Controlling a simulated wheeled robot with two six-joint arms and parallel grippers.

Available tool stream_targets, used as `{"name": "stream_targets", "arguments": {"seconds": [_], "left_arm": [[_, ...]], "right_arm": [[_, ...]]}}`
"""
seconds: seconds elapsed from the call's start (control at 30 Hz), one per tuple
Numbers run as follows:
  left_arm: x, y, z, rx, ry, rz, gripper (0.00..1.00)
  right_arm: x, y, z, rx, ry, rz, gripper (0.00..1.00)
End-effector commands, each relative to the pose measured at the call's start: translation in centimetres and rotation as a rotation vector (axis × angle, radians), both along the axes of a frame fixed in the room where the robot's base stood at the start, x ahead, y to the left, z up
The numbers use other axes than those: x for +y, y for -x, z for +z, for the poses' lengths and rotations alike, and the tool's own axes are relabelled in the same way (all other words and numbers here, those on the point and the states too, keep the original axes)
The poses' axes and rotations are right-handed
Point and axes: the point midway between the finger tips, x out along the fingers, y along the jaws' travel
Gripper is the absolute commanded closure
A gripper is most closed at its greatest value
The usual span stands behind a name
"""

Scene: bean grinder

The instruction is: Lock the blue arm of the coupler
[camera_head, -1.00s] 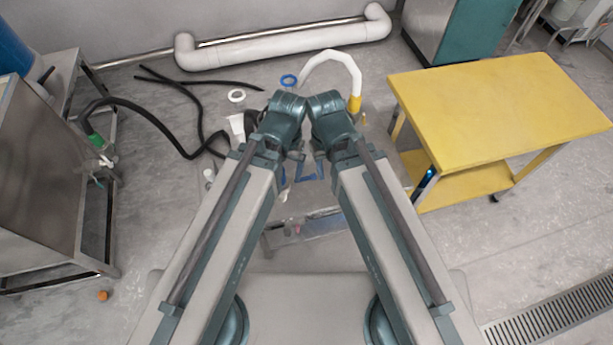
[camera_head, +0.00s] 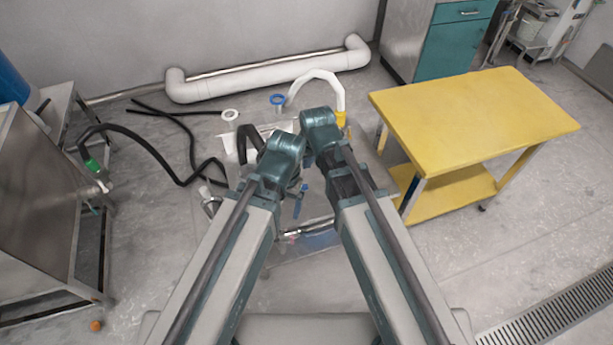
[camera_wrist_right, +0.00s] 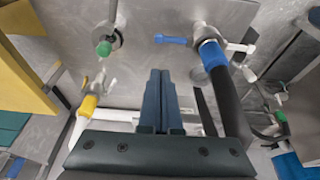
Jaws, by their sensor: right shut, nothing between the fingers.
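The blue coupler (camera_wrist_right: 212,55) is in the upper right of the right wrist view, on the end of a thick black hose (camera_wrist_right: 229,103). In the head view a blue lever (camera_head: 300,200) shows between my forearms. My left gripper's fingers are hidden behind its own arm.
A green fitting (camera_wrist_right: 104,47) and a yellow coupler on a white hose (camera_wrist_right: 88,105) are at the left in the right wrist view. A yellow table (camera_head: 470,115) stands at the right. A steel cabinet (camera_head: 45,190) is at the left.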

Motion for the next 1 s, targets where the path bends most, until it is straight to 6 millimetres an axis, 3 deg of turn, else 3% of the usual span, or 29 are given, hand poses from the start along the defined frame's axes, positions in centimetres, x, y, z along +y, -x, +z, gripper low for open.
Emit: {"name": "stream_targets", "arguments": {"seconds": [0.27,0.83,1.0], "left_arm": [[0.0,0.0,-2.5,0.0,0.0,0.0,0.12],[0.0,0.0,-10.5,0.0,0.0,-0.001,0.12],[0.0,0.0,-12.6,0.0,0.0,-0.001,0.12]], "right_arm": [[0.2,-0.6,-2.5,0.001,0.0,0.0,1.0],[0.9,-2.8,-10.5,0.002,0.001,0.0,1.0],[0.8,-2.6,-12.6,0.002,0.001,0.0,1.0]]}}
